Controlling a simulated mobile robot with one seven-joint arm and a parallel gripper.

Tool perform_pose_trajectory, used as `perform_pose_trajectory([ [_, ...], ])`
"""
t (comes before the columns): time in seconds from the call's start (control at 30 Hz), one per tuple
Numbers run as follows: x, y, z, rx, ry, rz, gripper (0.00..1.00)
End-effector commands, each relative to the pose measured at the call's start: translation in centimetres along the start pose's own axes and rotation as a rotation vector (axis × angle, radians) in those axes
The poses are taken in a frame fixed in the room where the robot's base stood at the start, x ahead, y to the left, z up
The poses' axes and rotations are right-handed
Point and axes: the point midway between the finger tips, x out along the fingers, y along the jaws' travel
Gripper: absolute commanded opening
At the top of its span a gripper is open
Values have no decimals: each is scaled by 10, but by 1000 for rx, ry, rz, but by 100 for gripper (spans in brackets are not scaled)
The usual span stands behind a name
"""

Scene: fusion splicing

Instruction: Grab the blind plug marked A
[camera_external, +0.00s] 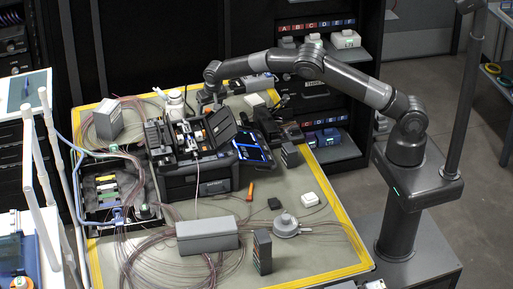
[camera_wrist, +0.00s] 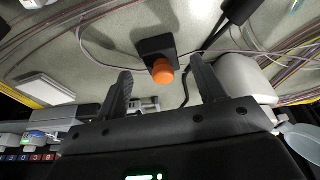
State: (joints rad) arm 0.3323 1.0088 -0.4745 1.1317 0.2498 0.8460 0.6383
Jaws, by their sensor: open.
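My gripper (camera_wrist: 162,90) is open, with its two dark fingers apart and nothing between them in the wrist view. In the external view my gripper (camera_external: 208,98) is at the back of the workbench, behind the splicer, and its fingers are too small to make out. A black block with a round orange end (camera_wrist: 163,71) lies beyond the fingertips, near the middle of the wrist view, apart from both fingers. I can read no letter A on it, so I cannot tell whether it is the blind plug. No plug marked A can be made out in the external view.
The black splicer (camera_external: 195,180) stands on the yellow-edged bench. Loose fibres (camera_external: 160,250) and a grey box (camera_external: 207,236) lie in front. A pale box (camera_wrist: 42,87) and a white rounded object (camera_wrist: 243,78) flank the fingers. A lettered shelf strip (camera_external: 315,25) is behind.

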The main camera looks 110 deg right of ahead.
Motion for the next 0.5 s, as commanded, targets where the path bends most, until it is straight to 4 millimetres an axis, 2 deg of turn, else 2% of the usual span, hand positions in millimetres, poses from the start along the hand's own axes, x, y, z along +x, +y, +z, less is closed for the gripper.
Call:
perform_pose_trajectory([
  [0.1,19,-2,1,0,-2,2,64],
  [0.2,29,-2,1,1,-2,1,64],
  [0.5,33,-2,1,1,-1,0,63],
])
